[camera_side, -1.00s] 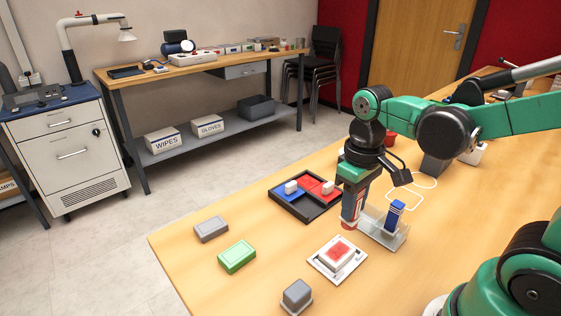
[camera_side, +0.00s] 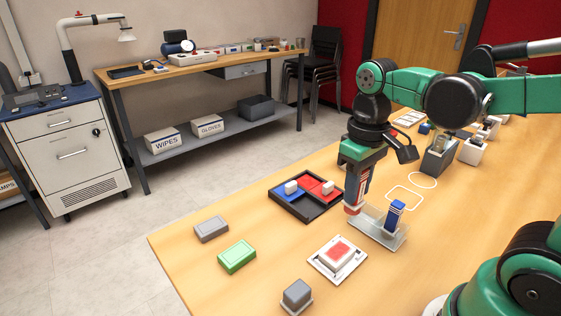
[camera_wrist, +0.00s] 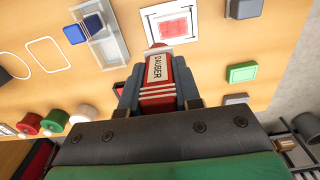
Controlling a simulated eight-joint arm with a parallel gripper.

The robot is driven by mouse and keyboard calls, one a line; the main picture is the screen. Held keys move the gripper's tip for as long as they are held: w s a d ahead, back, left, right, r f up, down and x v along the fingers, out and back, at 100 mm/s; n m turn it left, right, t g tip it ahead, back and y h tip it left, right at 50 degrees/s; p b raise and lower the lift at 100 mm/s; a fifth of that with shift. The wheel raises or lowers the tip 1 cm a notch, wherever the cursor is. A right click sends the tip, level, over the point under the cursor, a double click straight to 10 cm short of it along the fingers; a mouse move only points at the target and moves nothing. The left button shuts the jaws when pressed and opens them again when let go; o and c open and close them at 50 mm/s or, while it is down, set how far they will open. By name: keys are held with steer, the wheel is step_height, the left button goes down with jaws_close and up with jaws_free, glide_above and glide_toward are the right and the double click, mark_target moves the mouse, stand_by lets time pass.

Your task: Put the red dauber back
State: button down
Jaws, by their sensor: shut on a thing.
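My gripper (camera_side: 356,192) is shut on the red dauber (camera_side: 352,210), which also shows in the wrist view (camera_wrist: 158,78) with its "DAUBER" label facing the camera. The fingers hide much of it in the side view. A clear rack (camera_side: 368,234) stands on the table, with the blue dauber (camera_side: 396,214) upright at its right end. In the side view the red dauber's lower end is at the rack's far left end. In the wrist view it appears beside the rack (camera_wrist: 118,40), apart from it; its height is unclear.
A black tray (camera_side: 309,215) with blue and red pads lies left of my gripper. Green (camera_side: 237,257) and grey (camera_side: 211,229) blocks sit at left. White outlines mark the table at right.

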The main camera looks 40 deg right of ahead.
steer(key=w+d+r+m, duration=0.2)
steer(key=d+r+m, duration=0.75)
steer(key=m, duration=0.85)
steer(key=f, duration=1.9)
steer(key=shift+s+f, duration=0.2)
steer(key=shift+f, duration=0.15)
steer(key=c, duration=0.6)
jaws_free()
step_height(320, 180, up, 12)
steer(key=a+n+t, duration=0.2)
steer(key=a+n, duration=0.2)
steer(key=n, duration=0.2)
steer(key=a+f+n+t, duration=0.1)
steer(key=a+n+t, duration=0.1)
steer(key=a+n, duration=0.2)
steer(key=w+a+n+t, duration=0.1)
steer(key=a+n+t, duration=0.2)
steer(key=n, duration=0.5)
steer(key=shift+a+f, duration=0.25)
steer(key=shift+a, duration=0.2)
